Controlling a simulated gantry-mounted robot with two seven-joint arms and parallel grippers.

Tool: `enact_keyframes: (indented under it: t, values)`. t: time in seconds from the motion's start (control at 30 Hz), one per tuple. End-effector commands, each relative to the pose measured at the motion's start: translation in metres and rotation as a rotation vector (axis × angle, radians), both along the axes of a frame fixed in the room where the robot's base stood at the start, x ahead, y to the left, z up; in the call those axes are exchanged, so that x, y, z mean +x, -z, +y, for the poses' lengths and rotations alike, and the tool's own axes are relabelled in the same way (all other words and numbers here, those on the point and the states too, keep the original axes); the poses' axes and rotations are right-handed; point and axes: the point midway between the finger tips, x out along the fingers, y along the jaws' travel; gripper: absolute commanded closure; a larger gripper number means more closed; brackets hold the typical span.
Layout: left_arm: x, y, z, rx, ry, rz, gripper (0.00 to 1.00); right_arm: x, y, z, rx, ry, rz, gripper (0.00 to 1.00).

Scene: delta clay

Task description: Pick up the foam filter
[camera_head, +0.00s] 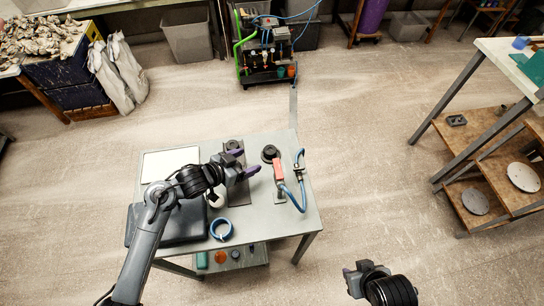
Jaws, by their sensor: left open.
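My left gripper (246,162) reaches in from the left over the grey table. Its two purple fingertips are apart and nothing shows between them. I cannot tell for certain which object is the foam filter. A black round piece (270,153) sits on the table just right of the fingertips, apart from them in the picture. A dark piece (232,145) stands behind the gripper, partly hidden by it. My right gripper (350,276) is at the bottom right, off the table; its fingers do not show clearly.
The grey table (305,212) also holds a red-handled tool (279,172) with a blue hose (301,194), a blue ring (221,229), a white sheet (161,165) and a black case (182,226). A shelf unit (468,143) stands right. Floor between is clear.

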Motion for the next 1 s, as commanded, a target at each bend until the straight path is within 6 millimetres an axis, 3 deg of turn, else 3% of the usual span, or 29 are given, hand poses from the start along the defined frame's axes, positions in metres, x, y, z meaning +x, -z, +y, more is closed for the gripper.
enact_keyframes:
  t: [0.3,0.57,1.0]
  values:
    - [0.026,0.019,-0.026,-0.002,0.0,-0.003,0.22,0.0,0.013,-0.002,-0.006,-0.003,-0.001,0.64]
    - [0.036,0.026,-0.035,-0.002,0.0,-0.003,0.22,0.0,0.017,-0.002,-0.006,-0.003,-0.001,0.64]
    - [0.067,0.046,-0.061,0.001,0.0,-0.004,0.22,0.0,0.033,0.0,0.0,0.0,0.0,0.64]
